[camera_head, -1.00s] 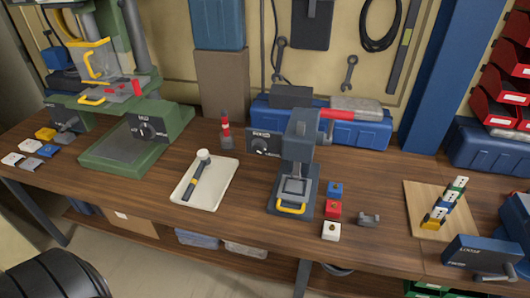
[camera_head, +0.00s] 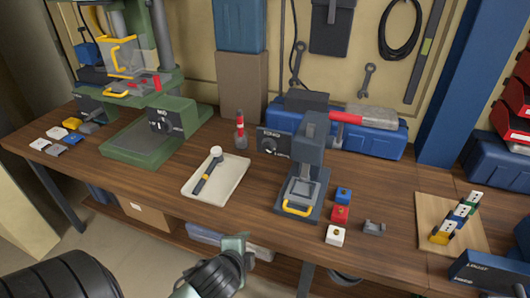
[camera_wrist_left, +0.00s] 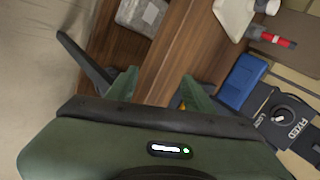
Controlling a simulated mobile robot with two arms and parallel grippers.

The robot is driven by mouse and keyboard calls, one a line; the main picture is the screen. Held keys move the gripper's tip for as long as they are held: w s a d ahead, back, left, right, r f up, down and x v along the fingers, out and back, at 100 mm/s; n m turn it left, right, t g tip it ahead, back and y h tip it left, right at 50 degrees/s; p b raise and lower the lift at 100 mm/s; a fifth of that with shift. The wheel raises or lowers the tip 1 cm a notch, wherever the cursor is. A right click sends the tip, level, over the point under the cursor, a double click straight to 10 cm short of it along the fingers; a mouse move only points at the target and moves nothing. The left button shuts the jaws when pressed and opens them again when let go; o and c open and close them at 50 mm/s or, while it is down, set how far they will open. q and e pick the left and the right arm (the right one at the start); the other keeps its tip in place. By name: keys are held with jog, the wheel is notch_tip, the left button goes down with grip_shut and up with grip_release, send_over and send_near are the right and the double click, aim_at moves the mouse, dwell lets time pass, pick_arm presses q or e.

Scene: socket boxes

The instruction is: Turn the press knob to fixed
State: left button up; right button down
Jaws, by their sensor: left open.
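The small grey-blue press (camera_head: 305,165) stands on the bench with a yellow handle at its front. Its dark panel carries a round press knob (camera_head: 270,144), left of the press column. In the left wrist view the knob (camera_wrist_left: 279,117) is at the right, near the words FIXED and LOOSE; I cannot tell which one it points to. My left gripper (camera_head: 238,244) is low, by the bench's front edge, well apart from the knob. In the left wrist view its two green fingers (camera_wrist_left: 160,86) are spread with nothing between them. My right gripper is not in view.
A white tray with a hammer (camera_head: 232,187) and a red-topped bottle (camera_head: 240,131) stand left of the press. Blue, red and white blocks (camera_head: 340,214) stand to its right. A green drill press (camera_head: 140,145) has its own knob. Bare bench lies between tray and press.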

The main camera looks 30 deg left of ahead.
pick_arm(q)
jog(key=w+a+r+m+t+y, duration=0.2)
jog(key=w+a+r+m+t, duration=0.3)
jog(key=w+r+m, duration=0.5)
jog(key=m+t+h, duration=0.1)
jog(key=m+t, duration=0.3)
jog(key=m, duration=0.7)
send_near(266, 150)
jog(key=w, duration=0.2)
jog(key=shift+h, duration=0.3)
jog(key=x, duration=0.2)
jog(key=p+x, duration=0.1)
jog(key=x, duration=0.4)
jog(key=shift+s+a+r+p, duration=0.1)
jog(key=shift+a+r+p, duration=0.1)
jog(key=shift+a+p, duration=0.15)
jog(key=shift+c, duration=0.3)
grip_shut()
